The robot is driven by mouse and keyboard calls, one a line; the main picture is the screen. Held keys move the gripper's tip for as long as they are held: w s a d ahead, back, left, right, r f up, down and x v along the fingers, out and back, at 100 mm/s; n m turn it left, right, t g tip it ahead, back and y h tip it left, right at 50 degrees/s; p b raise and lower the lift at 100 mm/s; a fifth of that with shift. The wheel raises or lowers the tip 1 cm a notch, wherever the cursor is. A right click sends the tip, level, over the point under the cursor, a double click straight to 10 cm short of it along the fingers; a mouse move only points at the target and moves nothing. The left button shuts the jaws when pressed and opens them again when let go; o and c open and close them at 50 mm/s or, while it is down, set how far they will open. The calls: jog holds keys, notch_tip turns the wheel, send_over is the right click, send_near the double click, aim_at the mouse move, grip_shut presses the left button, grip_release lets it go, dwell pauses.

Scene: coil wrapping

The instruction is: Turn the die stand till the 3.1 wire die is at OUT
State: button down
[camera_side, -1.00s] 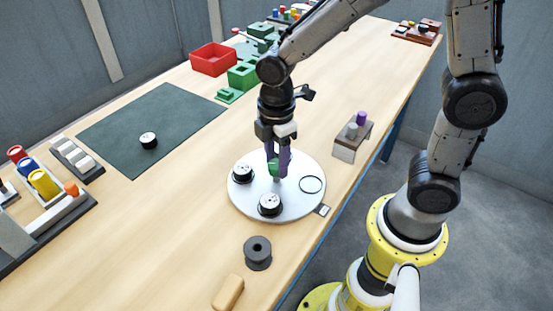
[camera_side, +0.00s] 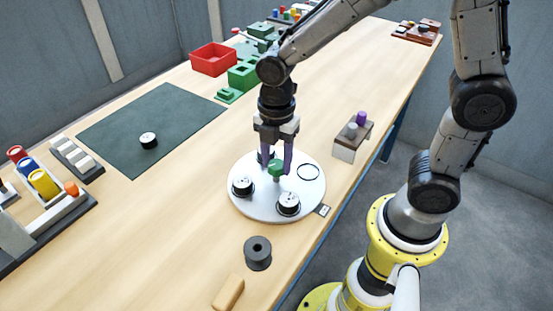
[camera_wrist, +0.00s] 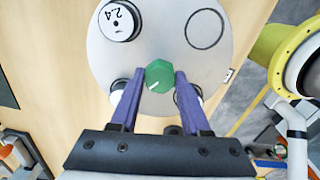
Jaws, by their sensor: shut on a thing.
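The die stand (camera_side: 258,209) is a round white turntable with a green knob (camera_side: 276,168) at its centre. My gripper (camera_wrist: 158,74) points down with its purple fingers shut on the knob, which has a white pointer line. One die (camera_side: 288,204) sits on the side near the small label plate (camera_side: 323,210); another (camera_side: 242,187) sits at the left. A die reading 2.4 (camera_wrist: 118,20) shows in the wrist view. The fingers partly hide two other dies there, and their numbers are unreadable. An empty ring (camera_wrist: 204,28) marks a vacant place. The label's text is too small to read.
A dark grey spool (camera_side: 258,253) and a tan block (camera_side: 228,293) lie in front of the stand. A small bench with pegs (camera_side: 352,140) stands to its right. A single die (camera_side: 148,140) lies on the dark green mat (camera_side: 150,108).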

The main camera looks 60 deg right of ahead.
aim_at(277, 164)
jog(key=shift+r+n, duration=0.1)
jog(key=shift+n, duration=3.4)
jog(key=shift+c, duration=1.8)
grip_release()
notch_tip(277, 164, up, 14)
